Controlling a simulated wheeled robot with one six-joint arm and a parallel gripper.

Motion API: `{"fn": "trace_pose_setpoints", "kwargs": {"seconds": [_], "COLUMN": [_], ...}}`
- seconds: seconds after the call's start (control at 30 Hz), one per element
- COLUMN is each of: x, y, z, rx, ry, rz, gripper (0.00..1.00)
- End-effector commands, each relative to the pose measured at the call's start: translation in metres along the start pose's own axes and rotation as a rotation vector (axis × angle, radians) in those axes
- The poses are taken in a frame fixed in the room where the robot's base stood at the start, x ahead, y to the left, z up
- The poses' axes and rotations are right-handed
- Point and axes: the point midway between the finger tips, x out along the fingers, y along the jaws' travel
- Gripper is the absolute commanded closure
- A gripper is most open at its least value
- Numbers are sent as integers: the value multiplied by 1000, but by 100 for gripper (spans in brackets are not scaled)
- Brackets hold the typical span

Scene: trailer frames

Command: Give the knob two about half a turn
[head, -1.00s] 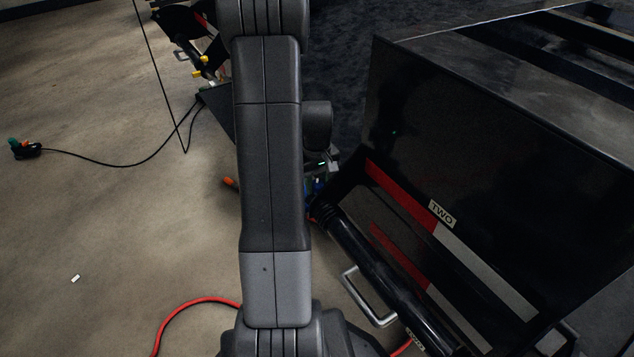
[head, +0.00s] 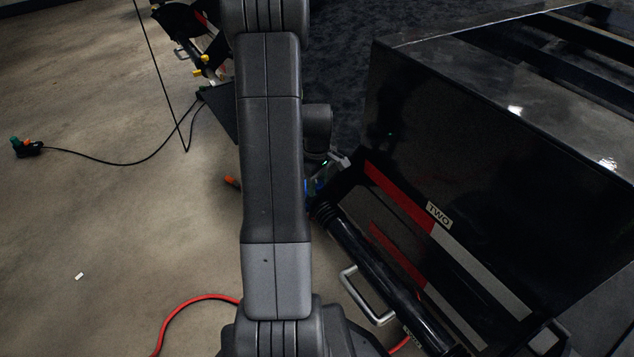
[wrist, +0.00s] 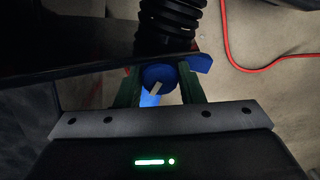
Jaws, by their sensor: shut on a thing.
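A round blue knob (wrist: 158,77) with a white pointer mark shows in the wrist view. The pointer is slanted. My gripper (wrist: 158,86) has its two green fingers on either side of the knob and is shut on it. A blue piece (wrist: 201,64) lies behind the right finger. The black trailer (head: 500,170) in the head view carries a label TWO (head: 438,215) above its red and white stripe. In the head view my arm hides the knob and most of my gripper.
A metal handle (head: 362,297) sticks out beside a black ribbed tube (head: 375,270) on the trailer. A red cable (head: 190,307) lies on the floor at the lower left. Another trailer (head: 185,28) stands at the upper left. The floor on the left is mostly clear.

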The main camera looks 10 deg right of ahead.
Motion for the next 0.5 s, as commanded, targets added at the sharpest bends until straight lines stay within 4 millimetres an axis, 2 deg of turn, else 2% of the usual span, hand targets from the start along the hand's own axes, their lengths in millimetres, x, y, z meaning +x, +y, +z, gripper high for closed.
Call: {"fn": "trace_pose_setpoints", "kwargs": {"seconds": [0.03, 0.07, 0.13, 0.5], "x": [0, 0, 0, -5], "y": [0, 0, 0, 0], "z": [0, 0, 0, 0], "rx": [0, 0, 1, 1], "ry": [0, 0, 0, 1], "rz": [0, 0, 0, 1], "gripper": [88, 60, 46, 44]}}
